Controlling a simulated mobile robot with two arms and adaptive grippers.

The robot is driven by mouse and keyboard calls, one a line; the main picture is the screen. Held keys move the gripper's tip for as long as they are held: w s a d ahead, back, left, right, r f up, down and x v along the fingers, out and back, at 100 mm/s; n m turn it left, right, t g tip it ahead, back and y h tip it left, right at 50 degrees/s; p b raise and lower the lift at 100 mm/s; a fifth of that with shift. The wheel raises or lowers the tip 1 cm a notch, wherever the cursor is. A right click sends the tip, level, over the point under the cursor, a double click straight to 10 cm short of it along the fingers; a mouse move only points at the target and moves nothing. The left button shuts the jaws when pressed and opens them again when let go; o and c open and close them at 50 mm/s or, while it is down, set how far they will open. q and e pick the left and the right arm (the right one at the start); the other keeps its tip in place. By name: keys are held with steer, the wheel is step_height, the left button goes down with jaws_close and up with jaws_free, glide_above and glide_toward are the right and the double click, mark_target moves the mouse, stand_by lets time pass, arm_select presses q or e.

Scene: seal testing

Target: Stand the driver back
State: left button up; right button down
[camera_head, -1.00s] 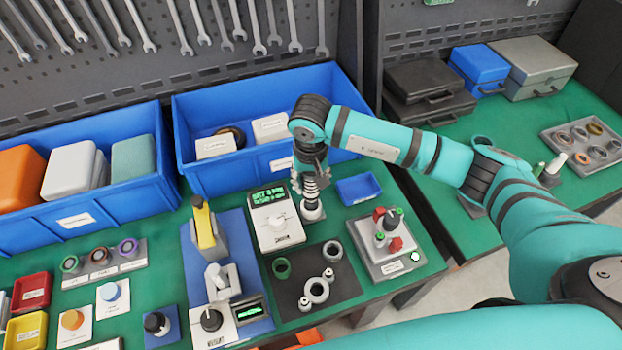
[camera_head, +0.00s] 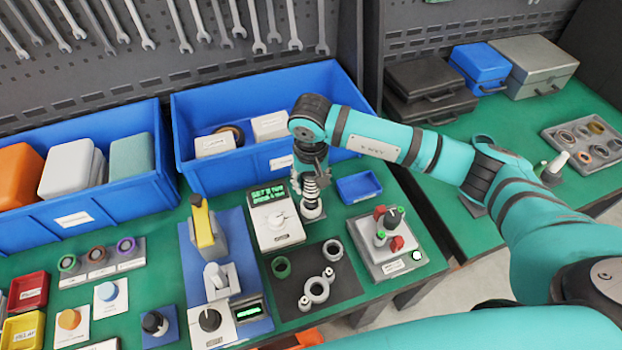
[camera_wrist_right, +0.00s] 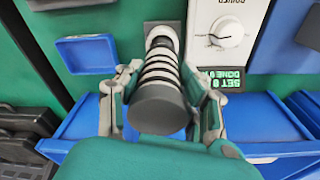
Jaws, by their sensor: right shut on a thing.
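The driver (camera_wrist_right: 160,85) is a grey and white ribbed tool with a dark round end cap. My right gripper (camera_wrist_right: 162,100) is shut around it, with one finger on each side. In the head view the driver (camera_head: 311,192) stands roughly upright under my right gripper (camera_head: 310,170). Its lower end is at a small stand (camera_head: 313,212) beside the power unit with a white dial and a green display (camera_head: 276,217). Whether it is fully seated in the stand I cannot tell. My left gripper is not in view.
A small blue tray (camera_head: 358,187) lies right of the driver. A large blue bin (camera_head: 225,178) is behind it. A dark mat (camera_head: 345,285) with rings and a grey fixture (camera_head: 400,262) with red and green parts are in front.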

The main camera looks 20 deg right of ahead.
steer(key=shift+f+b, duration=0.35)
steer(key=shift+b, duration=0.2)
stand_by(0.5)
steer(key=shift+b, duration=0.4)
stand_by(1.0)
steer(key=c, duration=0.7)
jaws_free()
steer(key=shift+f, duration=0.1)
steer(key=shift+r+p, duration=1.6)
steer(key=shift+r, duration=2.9)
steer(key=shift+s+f, duration=0.1)
